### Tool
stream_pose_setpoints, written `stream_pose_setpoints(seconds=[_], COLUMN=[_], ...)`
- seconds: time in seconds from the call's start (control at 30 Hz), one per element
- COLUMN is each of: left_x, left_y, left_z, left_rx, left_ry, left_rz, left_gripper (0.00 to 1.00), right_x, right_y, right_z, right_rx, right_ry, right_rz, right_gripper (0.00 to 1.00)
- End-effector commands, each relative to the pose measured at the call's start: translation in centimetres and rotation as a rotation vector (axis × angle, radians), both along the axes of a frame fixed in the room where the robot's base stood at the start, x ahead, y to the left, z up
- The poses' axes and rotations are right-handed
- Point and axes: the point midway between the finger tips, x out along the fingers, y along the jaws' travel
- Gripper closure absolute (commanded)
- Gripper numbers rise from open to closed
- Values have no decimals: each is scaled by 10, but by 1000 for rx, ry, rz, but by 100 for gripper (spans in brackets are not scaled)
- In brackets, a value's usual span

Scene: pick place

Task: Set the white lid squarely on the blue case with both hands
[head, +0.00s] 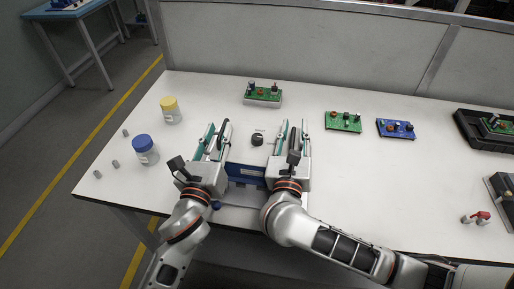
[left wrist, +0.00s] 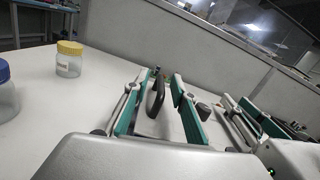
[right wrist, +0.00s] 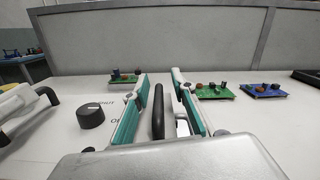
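The white lid (head: 243,146) has a dark round knob and a black handle near each end. It lies over the blue case (head: 247,170), whose front face shows between my grippers; I cannot tell whether the lid is seated. My left gripper (head: 212,142) has its fingers apart, with the left black handle between them; the handle also shows in the left wrist view (left wrist: 157,97). My right gripper (head: 293,140) is also open around the right black handle (right wrist: 158,112), with gaps visible beside it. The lid's knob (right wrist: 90,116) shows in the right wrist view.
Yellow-capped (head: 171,110) and blue-capped (head: 145,150) jars and several small grey pieces stand left. Green boards (head: 263,95) (head: 343,122) and a blue board (head: 396,129) lie behind and right. A black tray (head: 470,130) is at far right.

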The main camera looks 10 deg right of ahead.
Motion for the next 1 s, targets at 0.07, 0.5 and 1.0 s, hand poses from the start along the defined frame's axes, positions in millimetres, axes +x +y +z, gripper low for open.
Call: stream_pose_setpoints(seconds=[0.07,0.5,1.0], left_x=[0,-30,-109], left_y=[-1,6,28], left_z=[0,-4,-8], left_rx=[-1,-1,-2], left_ry=[1,5,3], left_rz=[-2,-5,-3], left_gripper=[75,75,75], right_x=[0,0,0], right_y=[1,2,2], right_z=[1,2,2], right_rx=[0,2,2], right_ry=[-2,-4,-4], right_rz=[1,5,5], right_gripper=[75,75,75])
